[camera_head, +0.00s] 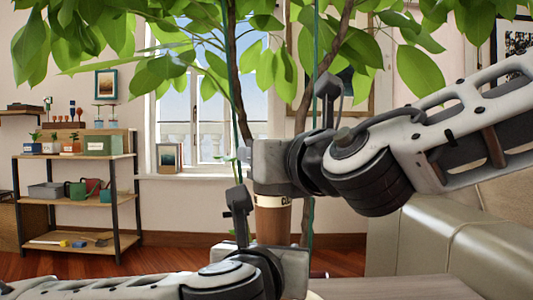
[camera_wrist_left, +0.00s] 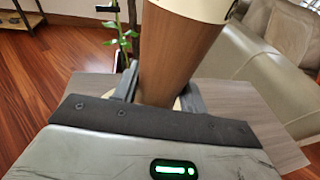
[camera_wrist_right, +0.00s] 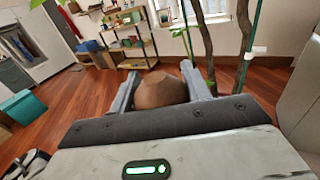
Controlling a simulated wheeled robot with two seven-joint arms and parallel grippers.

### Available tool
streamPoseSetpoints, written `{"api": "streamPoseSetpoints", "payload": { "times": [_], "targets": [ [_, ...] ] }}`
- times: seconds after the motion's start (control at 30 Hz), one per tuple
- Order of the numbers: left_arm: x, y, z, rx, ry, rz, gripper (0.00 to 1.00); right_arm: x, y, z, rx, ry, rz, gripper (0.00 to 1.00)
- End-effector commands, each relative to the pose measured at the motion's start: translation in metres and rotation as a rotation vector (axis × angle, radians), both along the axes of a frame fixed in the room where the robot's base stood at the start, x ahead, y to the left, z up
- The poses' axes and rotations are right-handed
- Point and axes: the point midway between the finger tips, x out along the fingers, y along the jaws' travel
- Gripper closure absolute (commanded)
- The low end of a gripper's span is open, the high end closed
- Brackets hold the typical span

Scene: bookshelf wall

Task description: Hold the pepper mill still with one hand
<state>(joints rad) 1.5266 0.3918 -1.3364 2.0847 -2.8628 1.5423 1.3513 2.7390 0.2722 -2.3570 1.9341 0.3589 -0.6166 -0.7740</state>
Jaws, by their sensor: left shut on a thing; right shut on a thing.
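The pepper mill (camera_head: 272,222) is a tall brown wooden body with a cream lettered band near its upper part. It stands upright in the head view, at the near edge of a grey wooden table (camera_head: 395,288). My left gripper (camera_wrist_left: 160,88) is shut around the lower body of the mill, which also shows in the left wrist view (camera_wrist_left: 176,50). My right gripper (camera_wrist_right: 158,78) is shut on the mill's rounded brown top (camera_wrist_right: 160,92), above the band. The grippers hide the mill's foot and most of its top in the head view.
A leafy plant (camera_head: 240,70) with thin trunks and green stakes rises behind the mill. A grey-beige sofa (camera_head: 440,245) stands at the right. A shelf (camera_head: 75,205) with pots and boxes stands at the far left. Open wooden floor lies between.

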Motion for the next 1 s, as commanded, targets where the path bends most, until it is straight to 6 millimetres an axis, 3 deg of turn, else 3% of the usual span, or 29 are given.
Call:
{"api": "streamPoseSetpoints", "payload": {
  "times": [0.03, 0.33, 0.37, 0.4, 0.43, 0.77, 1.0],
  "targets": [
    [0.0, -0.001, -0.008, 0.006, 0.018, -0.002, 0.89, -0.001, 0.001, -0.002, -0.005, 0.001, 0.003, 0.75],
    [0.0, -0.001, -0.008, 0.006, 0.018, 0.0, 0.89, -0.001, 0.001, -0.002, -0.006, 0.0, 0.003, 0.75],
    [0.0, -0.001, -0.008, 0.006, 0.018, 0.0, 0.89, -0.001, 0.001, -0.002, -0.006, 0.0, 0.003, 0.44],
    [0.0, 0.0, -0.008, 0.006, 0.018, 0.0, 0.89, -0.001, 0.001, -0.002, -0.005, 0.001, 0.002, 0.33],
    [0.0, 0.0, -0.008, 0.006, 0.018, 0.0, 0.89, -0.001, 0.001, -0.002, -0.005, 0.001, 0.002, 0.31],
    [0.0, 0.0, -0.008, 0.007, 0.018, 0.0, 0.89, -0.003, -0.002, -0.001, -0.001, 0.0, 0.0, 0.31],
    [0.0, 0.0, -0.008, 0.008, 0.018, 0.0, 0.89, -0.038, -0.019, 0.0, 0.001, -0.002, 0.0, 0.31]
  ]
}}
